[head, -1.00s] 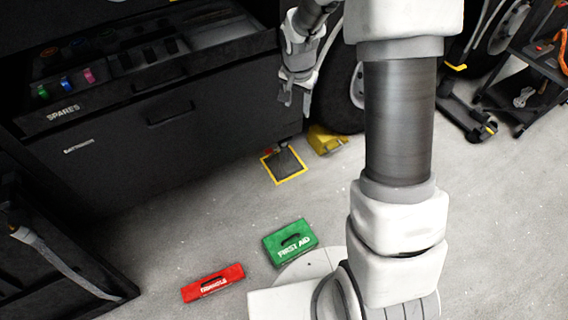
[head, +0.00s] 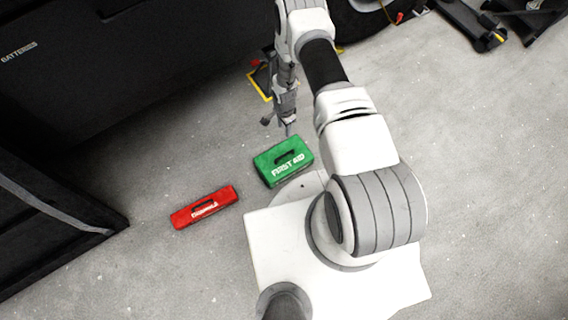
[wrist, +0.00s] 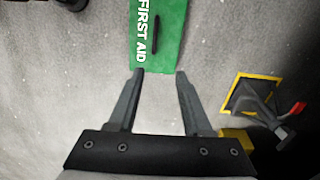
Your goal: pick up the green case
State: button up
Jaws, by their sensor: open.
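The green case (head: 283,162), marked FIRST AID and with a dark handle on top, lies on the grey floor just in front of my white base in the head view. In the wrist view the green case (wrist: 168,38) is at the top, partly cut off by the frame edge. My gripper (head: 288,128) hangs beyond the case in the head view, pointing down. In the wrist view my gripper (wrist: 160,72) is open and empty, its two fingertips apart below the near edge of the case. It is not around the case.
A red case (head: 204,207) lies on the floor left of the green one. A yellow-edged dark square (wrist: 250,94) is on the floor to the right in the wrist view. Dark cabinets (head: 90,90) stand at the left and back. Open floor surrounds the cases.

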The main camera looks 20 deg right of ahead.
jog(key=b, duration=0.5)
send_near(284, 152)
jog(key=shift+s+a+r, duration=0.15)
jog(key=shift+s+r, duration=0.25)
jog(key=shift+s, duration=0.2)
jog(key=shift+s+a+r, duration=0.1)
jog(key=shift+s+r, duration=0.25)
jog(key=shift+s, duration=0.2)
jog(key=shift+s+a+f+b, duration=0.1)
jog(key=shift+f+b, duration=1.6)
jog(key=shift+f, duration=1.15)
grip_shut()
jog(key=shift+r, duration=0.1)
